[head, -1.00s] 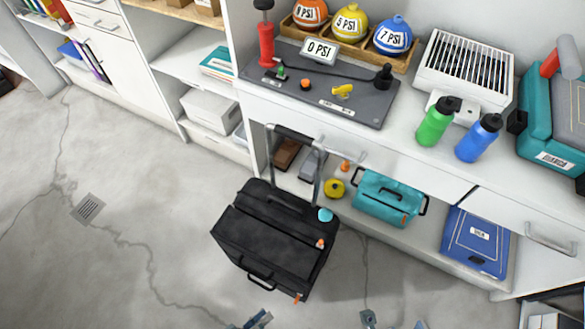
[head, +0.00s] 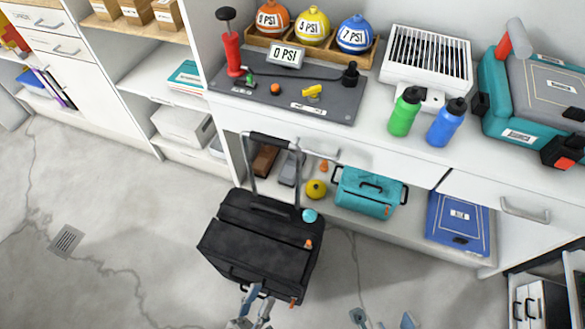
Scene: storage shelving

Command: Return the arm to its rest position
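My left gripper (head: 258,298) shows at the bottom edge, in front of the black suitcase's lower edge in the picture. Its two fingers stand apart with nothing seen between them. My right gripper (head: 383,317) shows only as two fingertips at the bottom edge, right of the left one. They are wide apart with only floor between them. Most of both arms is out of view. I cannot tell whether the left gripper touches the suitcase.
The black suitcase (head: 256,252) stands on the floor with its handle raised, before the white counter (head: 385,150). A green bottle (head: 405,113) and a blue bottle (head: 447,123) stand on the counter. A teal bag (head: 366,194) sits on the low shelf. Floor at left is clear.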

